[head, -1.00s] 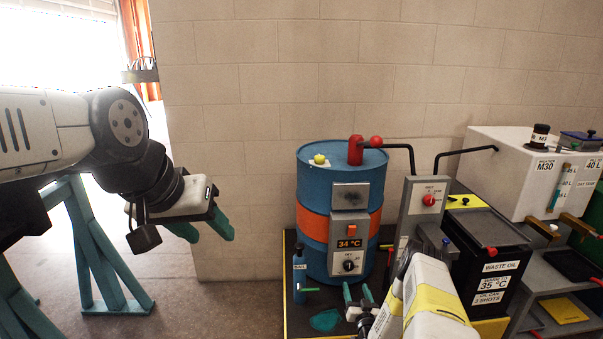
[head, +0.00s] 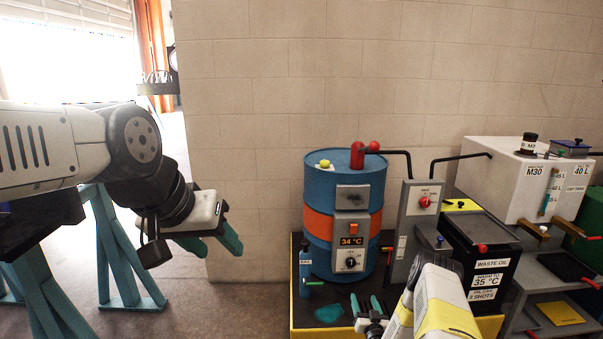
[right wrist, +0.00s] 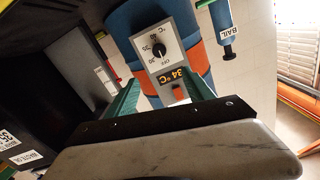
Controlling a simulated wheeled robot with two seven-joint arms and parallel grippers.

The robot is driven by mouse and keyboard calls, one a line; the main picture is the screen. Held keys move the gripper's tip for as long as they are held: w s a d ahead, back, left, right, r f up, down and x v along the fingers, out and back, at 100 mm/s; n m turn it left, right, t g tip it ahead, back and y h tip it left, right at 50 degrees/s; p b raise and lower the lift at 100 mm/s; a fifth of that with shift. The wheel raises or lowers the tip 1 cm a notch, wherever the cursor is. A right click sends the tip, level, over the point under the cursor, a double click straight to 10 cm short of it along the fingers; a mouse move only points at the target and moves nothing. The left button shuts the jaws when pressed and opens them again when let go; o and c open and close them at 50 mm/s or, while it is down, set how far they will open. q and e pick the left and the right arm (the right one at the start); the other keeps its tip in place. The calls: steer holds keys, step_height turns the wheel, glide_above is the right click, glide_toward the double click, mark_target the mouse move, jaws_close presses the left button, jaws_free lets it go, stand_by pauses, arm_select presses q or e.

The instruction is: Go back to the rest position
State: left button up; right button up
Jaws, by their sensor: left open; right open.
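My left gripper (head: 216,240) hangs in the air at the left in the head view. Its teal fingers are apart with nothing between them. My right gripper (head: 367,304) is low in front of the blue and orange drum (head: 338,180), fingers apart and empty. In the right wrist view its teal fingers (right wrist: 163,97) stand on either side of the drum's control box, which has a dial (right wrist: 159,50) and a display reading 34 °C (right wrist: 167,76). I cannot see either finger touching anything.
A grey switch box (head: 417,215) with a red knob stands right of the drum. The black waste oil container (head: 488,238) and white M30 tank (head: 510,180) are further right. A blue bottle (head: 305,270) stands at the drum's left. A teal trestle (head: 125,260) stands below my left arm.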

steer(key=w+r+n+g, duration=0.1)
steer(key=w+r, duration=0.2)
steer(key=r, duration=0.3)
steer(key=w+d+r+g, duration=0.1)
steer(key=w+r, duration=0.2)
steer(key=r, duration=0.4)
steer(key=w+r+n+g, duration=0.1)
steer(key=w+r, duration=0.2)
steer(key=r, duration=0.3)
steer(key=s+a+r+g, duration=0.1)
steer(key=s+r, duration=0.2)
steer(key=r, duration=0.6)
steer(key=s+a+r+g, duration=0.1)
steer(key=s+r+g, duration=0.1)
steer(key=r, duration=0.8)
steer(key=s+a+r+g, duration=0.1)
steer(key=s+a+r, duration=0.1)
steer(key=s+r, duration=0.55)
steer(key=s+a+r+g, duration=0.15)
steer(key=s+r, duration=0.25)
steer(key=s, duration=0.6)
steer(key=s+a+r+g, duration=0.1)
steer(key=s+a, duration=0.1)
steer(key=s, duration=1)
steer(key=s+a+r+g+y, duration=0.1)
steer(key=s+a+g, duration=0.1)
steer(key=s, duration=1)
